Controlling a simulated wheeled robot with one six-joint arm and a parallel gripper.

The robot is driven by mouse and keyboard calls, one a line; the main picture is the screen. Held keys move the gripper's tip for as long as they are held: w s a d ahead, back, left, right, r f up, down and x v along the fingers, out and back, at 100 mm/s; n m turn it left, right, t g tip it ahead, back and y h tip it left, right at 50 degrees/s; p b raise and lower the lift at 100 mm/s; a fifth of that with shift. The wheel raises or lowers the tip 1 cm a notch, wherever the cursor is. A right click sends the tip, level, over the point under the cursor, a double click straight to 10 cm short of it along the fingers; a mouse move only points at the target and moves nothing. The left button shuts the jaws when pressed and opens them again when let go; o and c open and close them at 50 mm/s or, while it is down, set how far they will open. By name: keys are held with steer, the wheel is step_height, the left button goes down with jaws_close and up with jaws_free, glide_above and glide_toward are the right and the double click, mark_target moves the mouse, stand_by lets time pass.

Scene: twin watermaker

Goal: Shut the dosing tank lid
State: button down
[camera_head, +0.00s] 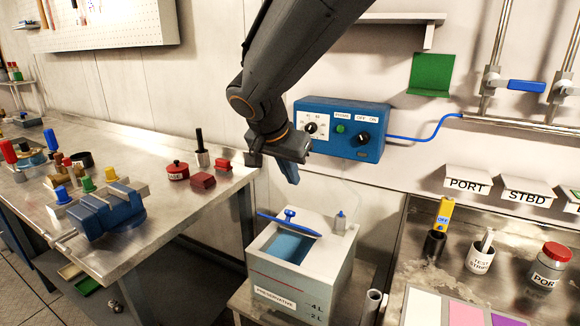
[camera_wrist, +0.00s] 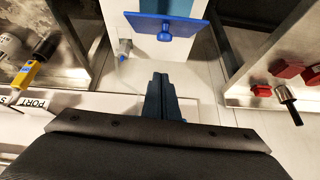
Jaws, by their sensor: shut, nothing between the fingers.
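The dosing tank (camera_head: 292,275) is a white box labelled PRESERVATIVE, with blue liquid showing through its open top. Its blue lid (camera_head: 306,229) stands raised at the tank's back edge, seen nearly edge-on, with a blue knob (camera_head: 290,213) on it. In the wrist view the lid (camera_wrist: 185,30) and its round knob (camera_wrist: 165,35) lie beyond the fingertips. My gripper (camera_head: 288,172) is shut and empty, pointing down above and behind the lid, apart from it. The gripper also shows in the wrist view (camera_wrist: 161,82), with its blue fingers together.
A blue control box (camera_head: 345,128) is on the wall just behind my gripper. A small bottle (camera_head: 340,222) stands at the tank's back right corner. A steel workbench (camera_head: 150,255) with a blue vise (camera_head: 108,215) is left; a counter (camera_head: 415,270) with cups is right.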

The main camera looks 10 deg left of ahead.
steer(key=shift+a+f+p, duration=0.15)
steer(key=shift+f+p, duration=0.85)
steer(key=shift+f, duration=2.5)
steer(key=shift+s+f+b, duration=0.2)
steer(key=shift+b, duration=0.85)
